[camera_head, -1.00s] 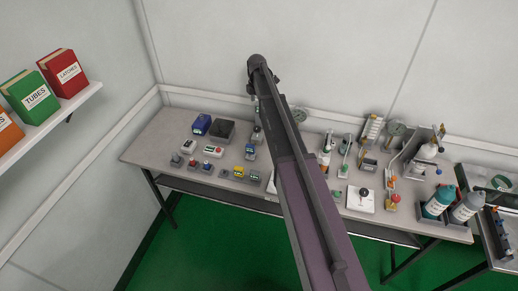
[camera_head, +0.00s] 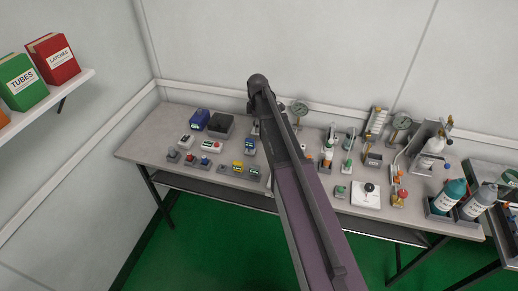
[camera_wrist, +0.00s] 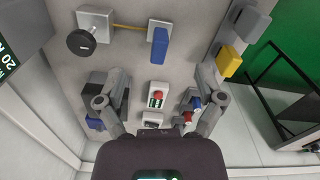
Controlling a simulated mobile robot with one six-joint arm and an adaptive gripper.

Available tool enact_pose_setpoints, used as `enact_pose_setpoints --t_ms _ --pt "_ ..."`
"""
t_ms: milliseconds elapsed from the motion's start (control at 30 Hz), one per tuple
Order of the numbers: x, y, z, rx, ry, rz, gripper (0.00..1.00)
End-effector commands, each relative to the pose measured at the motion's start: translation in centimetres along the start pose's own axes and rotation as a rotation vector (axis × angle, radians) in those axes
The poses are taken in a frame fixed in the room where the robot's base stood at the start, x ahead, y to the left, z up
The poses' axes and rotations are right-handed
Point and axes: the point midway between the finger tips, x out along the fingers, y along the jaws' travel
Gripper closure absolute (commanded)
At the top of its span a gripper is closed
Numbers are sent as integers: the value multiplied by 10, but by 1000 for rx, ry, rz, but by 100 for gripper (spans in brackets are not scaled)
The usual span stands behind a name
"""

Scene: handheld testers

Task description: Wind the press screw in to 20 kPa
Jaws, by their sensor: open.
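My gripper (camera_wrist: 163,76) is open and empty in the wrist view. Its two grey fingers stand apart above the bench, with a small box with a red button (camera_wrist: 157,94) below between them. I cannot single out the press screw with certainty. A round pressure gauge (camera_head: 300,108) stands at the back of the bench, just right of my arm in the head view. A second gauge (camera_head: 402,121) stands further right. A dark panel (camera_wrist: 8,48) at the wrist view's left edge shows "20 K", cut off. My arm hides part of the bench, and my gripper is hidden in the head view.
The bench (camera_head: 145,148) carries small testers on the left and fittings on the right. In the wrist view a black knob (camera_wrist: 80,42), a blue upright piece (camera_wrist: 159,45) and a yellow block (camera_wrist: 229,59) stand near the fingers. Bottles (camera_head: 447,196) stand at the right.

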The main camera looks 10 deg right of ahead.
Motion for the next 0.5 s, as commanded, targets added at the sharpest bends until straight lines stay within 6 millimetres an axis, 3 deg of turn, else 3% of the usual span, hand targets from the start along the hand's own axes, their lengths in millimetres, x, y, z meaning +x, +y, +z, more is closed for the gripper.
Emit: enact_pose_setpoints --t_ms 500 --pt "38 -61 7 291 1 2 13"
